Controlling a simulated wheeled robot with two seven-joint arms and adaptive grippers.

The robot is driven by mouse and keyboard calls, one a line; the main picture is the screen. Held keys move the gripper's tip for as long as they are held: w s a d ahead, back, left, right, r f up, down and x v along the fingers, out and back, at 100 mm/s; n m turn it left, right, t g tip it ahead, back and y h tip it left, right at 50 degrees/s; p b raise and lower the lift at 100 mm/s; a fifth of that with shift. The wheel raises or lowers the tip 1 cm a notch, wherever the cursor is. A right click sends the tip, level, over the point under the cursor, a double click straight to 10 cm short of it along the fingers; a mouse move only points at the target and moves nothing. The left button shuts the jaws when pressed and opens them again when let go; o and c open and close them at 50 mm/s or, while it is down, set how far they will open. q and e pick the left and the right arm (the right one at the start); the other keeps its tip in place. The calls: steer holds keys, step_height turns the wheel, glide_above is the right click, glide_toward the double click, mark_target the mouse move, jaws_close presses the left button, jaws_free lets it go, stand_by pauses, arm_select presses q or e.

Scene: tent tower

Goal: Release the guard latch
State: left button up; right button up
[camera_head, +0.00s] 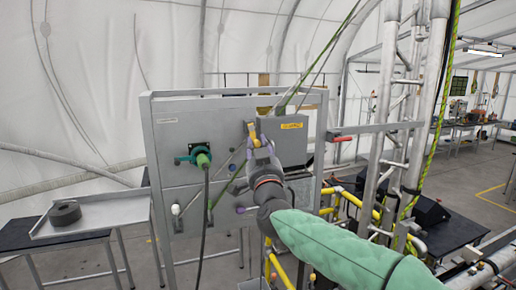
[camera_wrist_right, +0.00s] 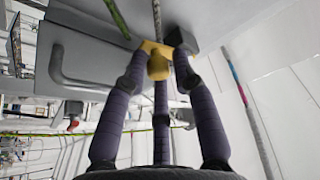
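A small yellow latch piece (camera_head: 253,132) sits at the upper front of the grey cabinet (camera_head: 222,110), left of a grey box with a yellow label (camera_head: 291,126). My right gripper (camera_head: 259,144) reaches it from the lower right. In the right wrist view the yellow latch (camera_wrist_right: 157,64) lies between the tips of the two outer purple-grey fingers (camera_wrist_right: 160,62), very close to both. A third finger shows below, between them. Whether the fingers press on the latch cannot be told. My left gripper is not in view.
A green connector with a black cable (camera_head: 202,160) is on the cabinet front, left of my gripper. A red-ended lever (camera_head: 342,139) sticks out at right. A grey tray with a dark ring (camera_head: 66,213) stands at left. Yellow rails and a metal truss stand at right.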

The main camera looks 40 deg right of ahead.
steer(key=shift+o, duration=0.5)
steer(key=shift+a, duration=0.1)
steer(key=shift+s+a+f, duration=0.1)
steer(key=shift+s+f, duration=0.05)
steer(key=shift+s, duration=0.15)
steer(key=v, duration=1.1)
steer(key=shift+s, duration=0.15)
steer(key=shift+a, duration=0.1)
